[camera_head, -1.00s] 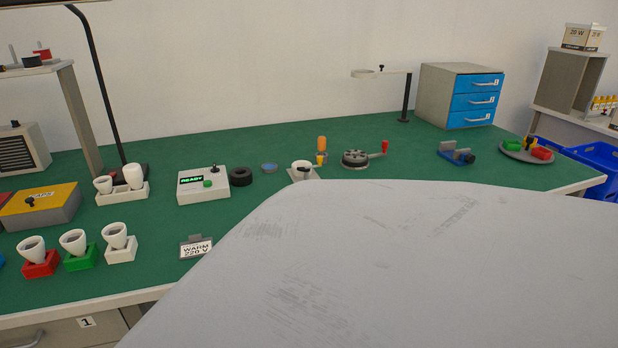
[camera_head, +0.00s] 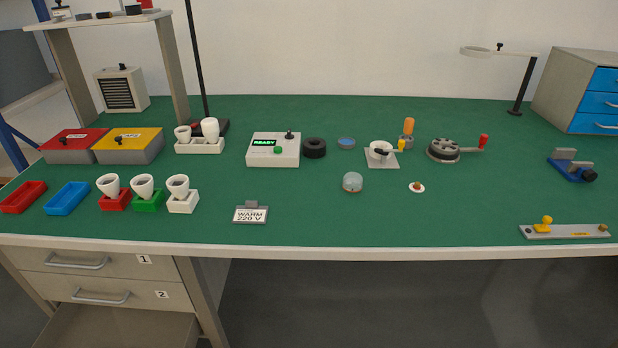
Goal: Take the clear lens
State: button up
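A small clear, dome-like piece (camera_head: 352,182) stands on the green mat near the middle of the bench; it looks like the clear lens, but it is too small to be sure. A flat blue-topped disc (camera_head: 346,143) lies behind it, and a small white disc with an orange-brown centre (camera_head: 417,187) lies to its right. My gripper is not in view, so whether it is open or shut does not show.
A tester reading READY (camera_head: 273,150) and a black ring (camera_head: 314,148) stand behind left. A white cup on a plate (camera_head: 380,154) and a crank device (camera_head: 445,150) stand behind right. A WARM 220 V sign (camera_head: 251,213) stands front left. The mat around the dome is clear.

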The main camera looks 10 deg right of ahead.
aim_at(353, 180)
jog(key=z, duration=0.6)
jog(key=i+l, duration=0.15)
jog(key=l, duration=0.25)
jog(key=i+l+u, duration=0.15)
jog(key=l, duration=0.3)
jog(key=i+l, duration=0.45)
jog(key=i+u, duration=0.05)
